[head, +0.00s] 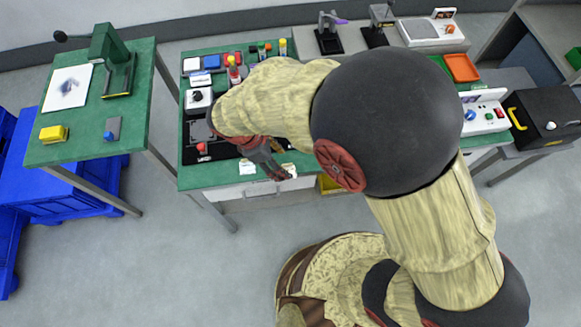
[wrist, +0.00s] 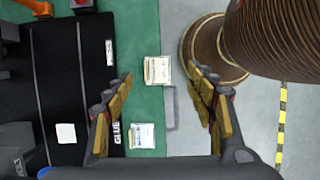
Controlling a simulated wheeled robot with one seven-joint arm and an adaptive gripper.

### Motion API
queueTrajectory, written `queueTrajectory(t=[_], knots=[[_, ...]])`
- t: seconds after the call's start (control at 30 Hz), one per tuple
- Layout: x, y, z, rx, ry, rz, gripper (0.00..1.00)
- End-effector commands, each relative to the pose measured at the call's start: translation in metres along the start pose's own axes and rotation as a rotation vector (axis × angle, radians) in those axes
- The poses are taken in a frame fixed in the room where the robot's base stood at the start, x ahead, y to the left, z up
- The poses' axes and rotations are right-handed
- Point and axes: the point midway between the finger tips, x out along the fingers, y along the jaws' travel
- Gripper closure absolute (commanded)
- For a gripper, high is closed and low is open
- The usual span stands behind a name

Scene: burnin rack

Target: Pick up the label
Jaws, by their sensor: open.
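My gripper (wrist: 161,78) is open, with its two fingers spread wide and nothing between the pads. In the head view my gripper (head: 280,172) hangs near the front edge of the green bench. A small cream label (wrist: 157,70) with printing lies flat on the green surface, seen between the fingertips in the wrist view. A second pale printed label (wrist: 141,136) lies nearer the palm, beside the left finger. In the head view a pale label (head: 247,167) lies left of my gripper, and another (head: 289,170) shows right beside the fingertips. Height above the labels is hard to tell.
A black unit (wrist: 68,80) fills the left of the wrist view, with a white square (wrist: 66,133) on it. The green bench (head: 225,178) is crowded behind my gripper. A side table (head: 85,150) stands left. The floor in front is clear.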

Motion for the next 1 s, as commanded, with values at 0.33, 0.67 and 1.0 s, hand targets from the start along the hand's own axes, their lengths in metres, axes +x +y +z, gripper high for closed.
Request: queueTrajectory(t=[0.33,0.67,1.0], knots=[[0.035,0.003,-0.002,0.003,0.001,0.0,0.44],[0.069,0.005,-0.002,0.004,0.003,0.001,0.44],[0.068,0.005,-0.002,0.004,0.003,0.001,0.54]])
